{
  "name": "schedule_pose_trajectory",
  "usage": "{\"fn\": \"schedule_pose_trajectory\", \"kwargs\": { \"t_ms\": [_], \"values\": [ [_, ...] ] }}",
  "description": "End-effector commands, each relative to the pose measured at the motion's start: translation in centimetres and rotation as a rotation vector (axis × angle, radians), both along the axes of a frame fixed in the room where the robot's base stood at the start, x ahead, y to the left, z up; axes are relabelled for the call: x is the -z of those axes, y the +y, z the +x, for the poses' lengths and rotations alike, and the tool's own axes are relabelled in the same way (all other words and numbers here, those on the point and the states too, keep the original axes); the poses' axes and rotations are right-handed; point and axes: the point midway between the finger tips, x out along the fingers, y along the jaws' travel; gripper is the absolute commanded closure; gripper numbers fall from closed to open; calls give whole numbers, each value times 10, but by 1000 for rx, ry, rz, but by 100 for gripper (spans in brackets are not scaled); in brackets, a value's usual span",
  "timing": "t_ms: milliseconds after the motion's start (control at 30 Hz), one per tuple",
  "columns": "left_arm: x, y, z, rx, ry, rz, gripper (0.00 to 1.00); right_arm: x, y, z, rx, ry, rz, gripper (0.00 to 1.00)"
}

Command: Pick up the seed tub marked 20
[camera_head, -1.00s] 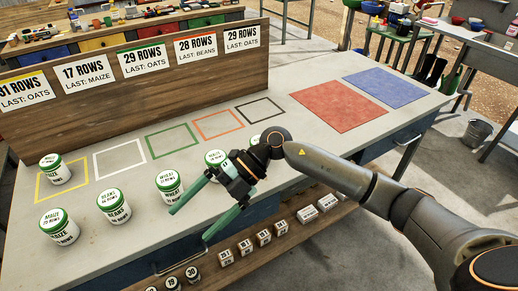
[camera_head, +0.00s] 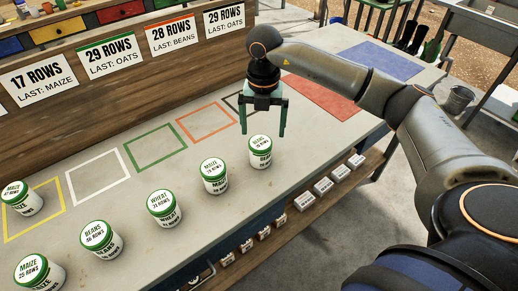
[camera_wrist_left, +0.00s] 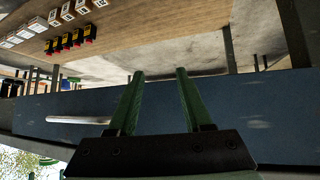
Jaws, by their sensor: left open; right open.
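White seed tubs with green lids stand in a slanting row on the bench. They are a maize tub (camera_head: 40,276) at the near left, a beans tub (camera_head: 101,240), a wheat tub (camera_head: 164,208), another maize tub (camera_head: 214,176) and a beans tub (camera_head: 260,152). One more maize tub (camera_head: 22,198) stands in the yellow square. The row numbers are too small to tell surely which reads 20. My right gripper (camera_head: 263,134) is open, pointing down just above or behind the far beans tub, empty. My left gripper (camera_wrist_left: 158,74) is open and empty by a blue drawer front (camera_wrist_left: 75,120).
White, green, orange and black outlined squares lie on the bench (camera_head: 330,135) behind the row. A sign board (camera_head: 120,95) stands behind them. Red (camera_head: 318,97) and blue (camera_head: 385,60) mats lie to the right. Small boxes (camera_head: 322,186) sit on a lower shelf.

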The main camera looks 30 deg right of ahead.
Motion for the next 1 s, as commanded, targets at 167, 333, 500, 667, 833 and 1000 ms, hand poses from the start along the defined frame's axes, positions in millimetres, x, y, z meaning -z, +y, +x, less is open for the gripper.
{"fn": "schedule_pose_trajectory", "kwargs": {
  "t_ms": [167, 333, 500, 667, 833, 1000],
  "values": [
    [-2, 0, 0, 0, 0, 0, 50, 22, 0, 0, 1, 1, 1, 0],
    [-5, 0, 0, 0, -1, 0, 50, 35, 2, 0, 0, 4, 2, 0],
    [-10, 0, 0, 0, -1, 0, 50, 61, 5, 2, -1, 4, 2, 0],
    [-11, 0, 1, 0, -2, 0, 50, 76, 5, 2, -1, 1, 2, 0],
    [-11, 0, 1, 0, -3, -1, 50, 77, 5, 3, -1, -2, 2, 0],
    [-11, 0, 1, 1, -3, 0, 50, 77, 5, 3, -1, -1, 3, 11]
  ]
}}
